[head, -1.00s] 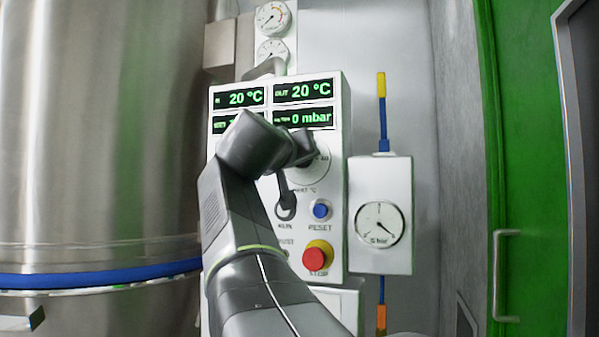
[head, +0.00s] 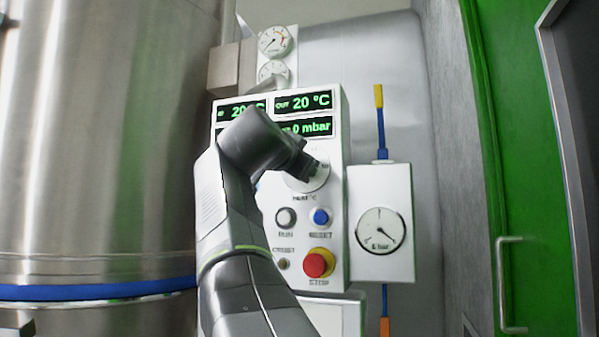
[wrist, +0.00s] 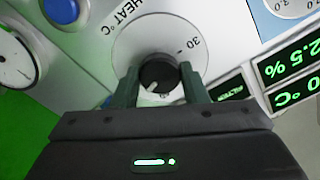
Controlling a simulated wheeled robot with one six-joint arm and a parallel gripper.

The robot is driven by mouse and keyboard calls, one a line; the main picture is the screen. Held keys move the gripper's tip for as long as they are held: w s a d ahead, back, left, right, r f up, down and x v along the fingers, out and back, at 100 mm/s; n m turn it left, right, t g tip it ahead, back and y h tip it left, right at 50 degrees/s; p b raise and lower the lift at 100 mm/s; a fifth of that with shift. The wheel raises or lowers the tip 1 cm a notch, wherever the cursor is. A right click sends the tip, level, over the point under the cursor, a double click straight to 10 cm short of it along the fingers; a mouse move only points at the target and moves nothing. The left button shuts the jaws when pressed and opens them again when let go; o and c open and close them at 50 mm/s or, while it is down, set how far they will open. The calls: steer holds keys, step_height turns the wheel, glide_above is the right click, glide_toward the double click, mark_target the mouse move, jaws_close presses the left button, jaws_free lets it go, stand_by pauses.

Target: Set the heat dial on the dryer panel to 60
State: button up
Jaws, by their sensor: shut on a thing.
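The heat dial (wrist: 158,74) is a dark round knob with a white pointer mark, on a pale round scale plate (wrist: 130,42) marked HEAT °C. In the wrist view its pointer aims toward the lower left, and a 30 shows at the upper right of the scale; 60 is not visible. My gripper (wrist: 160,80) is shut on the knob, one finger on each side. In the head view my gripper (head: 312,168) is at the dial on the white dryer panel (head: 338,200), and hides the knob and part of the scale.
Below the dial are a RUN knob (head: 286,218), a blue RESET button (head: 320,217) and a red STOP button (head: 318,263). Green displays (head: 303,102) sit above, partly hidden by my arm. A pressure gauge (head: 382,231) is at right, a steel vessel (head: 100,140) at left.

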steer(key=shift+f+m+b, duration=0.15)
steer(key=shift+m+b, duration=0.25)
steer(key=shift+m, duration=0.8)
steer(key=o, duration=1)
steer(key=shift+c, duration=0.2)
steer(key=v, duration=1.3)
steer(key=shift+s+p, duration=0.35)
steer(key=shift+a, duration=0.15)
steer(key=x, duration=1.4)
steer(key=shift+b, duration=0.35)
steer(key=shift+s, duration=0.15)
